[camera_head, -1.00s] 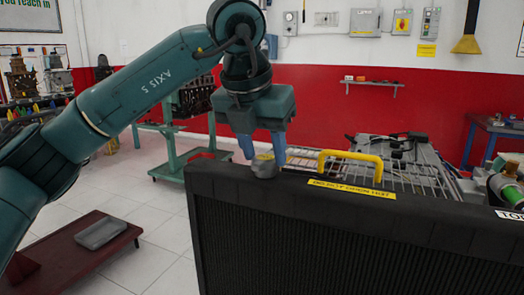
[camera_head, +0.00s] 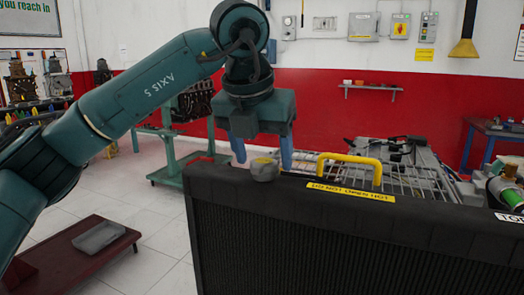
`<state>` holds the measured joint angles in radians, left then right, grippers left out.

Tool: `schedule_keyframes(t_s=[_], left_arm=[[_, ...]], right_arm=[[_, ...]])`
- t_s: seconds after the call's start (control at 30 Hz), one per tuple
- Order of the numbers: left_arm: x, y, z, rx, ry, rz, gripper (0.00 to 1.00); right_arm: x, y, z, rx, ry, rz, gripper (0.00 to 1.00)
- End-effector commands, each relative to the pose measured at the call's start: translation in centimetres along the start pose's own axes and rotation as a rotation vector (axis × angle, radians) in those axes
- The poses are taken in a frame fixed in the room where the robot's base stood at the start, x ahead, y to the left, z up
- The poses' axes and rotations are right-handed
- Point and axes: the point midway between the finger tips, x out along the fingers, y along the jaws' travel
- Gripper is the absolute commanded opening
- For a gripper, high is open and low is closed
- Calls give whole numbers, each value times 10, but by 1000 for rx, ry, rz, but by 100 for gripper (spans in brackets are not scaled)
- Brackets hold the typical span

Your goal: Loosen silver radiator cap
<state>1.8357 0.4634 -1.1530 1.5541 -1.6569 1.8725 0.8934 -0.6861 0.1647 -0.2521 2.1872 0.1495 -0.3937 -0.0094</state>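The silver radiator cap (camera_head: 264,169) sits on the top left end of the black radiator (camera_head: 300,235). It has a yellowish mark on its top. My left gripper (camera_head: 262,160) points down above the cap with its two blue fingers spread wide. One finger is to the left of the cap and the other to the right, with visible gaps, and the fingertips are around or slightly above the cap's height. The gripper holds nothing. My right gripper is out of view.
A yellow handle (camera_head: 349,158) stands up just right of the cap, behind a yellow label (camera_head: 350,192) on the radiator's top. A wire rack (camera_head: 310,165) lies behind. A low dark red platform with a grey tray (camera_head: 100,237) is on the left floor.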

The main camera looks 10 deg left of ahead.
Motion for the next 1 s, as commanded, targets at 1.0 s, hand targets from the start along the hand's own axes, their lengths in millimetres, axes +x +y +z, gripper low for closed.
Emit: schedule_keyframes(t_s=[1.0], left_arm=[[-129, 0, 0, 0, -2, 1, 63]], right_arm=[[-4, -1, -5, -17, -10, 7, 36]])
